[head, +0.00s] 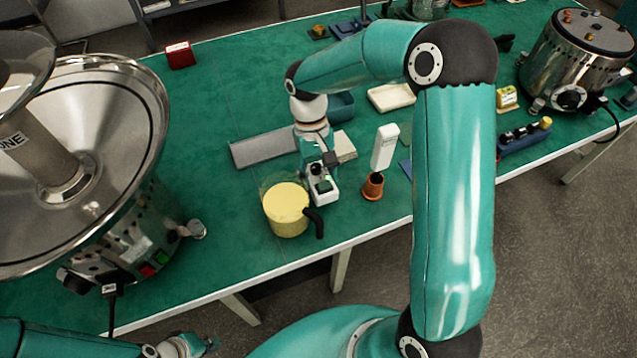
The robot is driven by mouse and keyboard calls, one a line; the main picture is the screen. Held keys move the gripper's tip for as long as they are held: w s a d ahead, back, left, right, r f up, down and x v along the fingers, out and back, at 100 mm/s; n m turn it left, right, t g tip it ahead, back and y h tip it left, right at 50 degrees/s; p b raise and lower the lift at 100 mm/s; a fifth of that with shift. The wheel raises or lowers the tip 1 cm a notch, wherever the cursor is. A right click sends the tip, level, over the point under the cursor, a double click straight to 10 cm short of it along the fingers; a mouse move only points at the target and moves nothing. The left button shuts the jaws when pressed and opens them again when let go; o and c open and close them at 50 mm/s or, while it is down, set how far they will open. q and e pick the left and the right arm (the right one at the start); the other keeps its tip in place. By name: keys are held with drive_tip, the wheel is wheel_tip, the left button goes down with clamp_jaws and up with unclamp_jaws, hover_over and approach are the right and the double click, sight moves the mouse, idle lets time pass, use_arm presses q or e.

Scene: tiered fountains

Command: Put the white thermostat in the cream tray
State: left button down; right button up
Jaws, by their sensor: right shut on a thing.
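The white thermostat (323,192), with a dark screen, is in the jaws of my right gripper (321,171), just behind a jug. The gripper points down and hides part of the thermostat; I cannot tell whether the thermostat touches the table. What looks like the cream tray (391,97), shallow and pale, lies farther back and to the right, partly beside my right arm. My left gripper (206,346) is low at the bottom edge, in front of the table and far from both; its fingers are too unclear to read.
A jug of yellow contents (286,211) stands in front of the thermostat. A grey flat tray (263,149) lies behind left. A large steel fountain (85,150) fills the left.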

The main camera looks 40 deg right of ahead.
sight(318, 174)
drive_tip(key=shift+f, duration=1.7)
drive_tip(key=shift+f, duration=0.15)
drive_tip(key=o, duration=1.2)
